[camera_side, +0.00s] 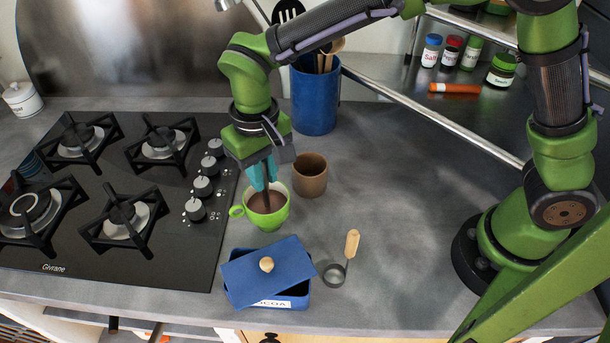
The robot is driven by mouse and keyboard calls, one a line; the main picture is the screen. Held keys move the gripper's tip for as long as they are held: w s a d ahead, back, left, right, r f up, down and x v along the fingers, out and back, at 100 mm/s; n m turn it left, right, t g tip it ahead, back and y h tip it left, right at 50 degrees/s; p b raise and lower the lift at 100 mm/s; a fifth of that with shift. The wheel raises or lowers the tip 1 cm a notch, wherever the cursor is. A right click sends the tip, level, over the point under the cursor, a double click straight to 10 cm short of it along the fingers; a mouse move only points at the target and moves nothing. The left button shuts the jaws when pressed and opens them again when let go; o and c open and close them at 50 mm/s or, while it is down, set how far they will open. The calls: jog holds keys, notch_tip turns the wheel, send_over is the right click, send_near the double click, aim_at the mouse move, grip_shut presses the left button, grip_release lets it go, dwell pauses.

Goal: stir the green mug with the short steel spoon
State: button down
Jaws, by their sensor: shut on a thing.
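The green mug (272,219) stands on the grey counter right of the hob, its handle to the left, with brown liquid (264,203) inside. My gripper (263,178) points down just over the mug's opening, its teal fingers closed. A thin piece of the short steel spoon (266,198) shows below the fingertips and reaches down into the mug. Most of the spoon is hidden by the fingers and the liquid, so its bowl cannot be seen.
A brown cup (310,176) stands close behind right of the mug. In front is a blue cocoa box (295,300) with its lid (268,270) askew. A scoop (335,275) lies right of it. A utensil crock (315,102) stands behind. The right counter is clear.

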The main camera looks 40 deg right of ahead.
jog(key=shift+r, duration=4.65)
notch_tip(320, 180, up, 4)
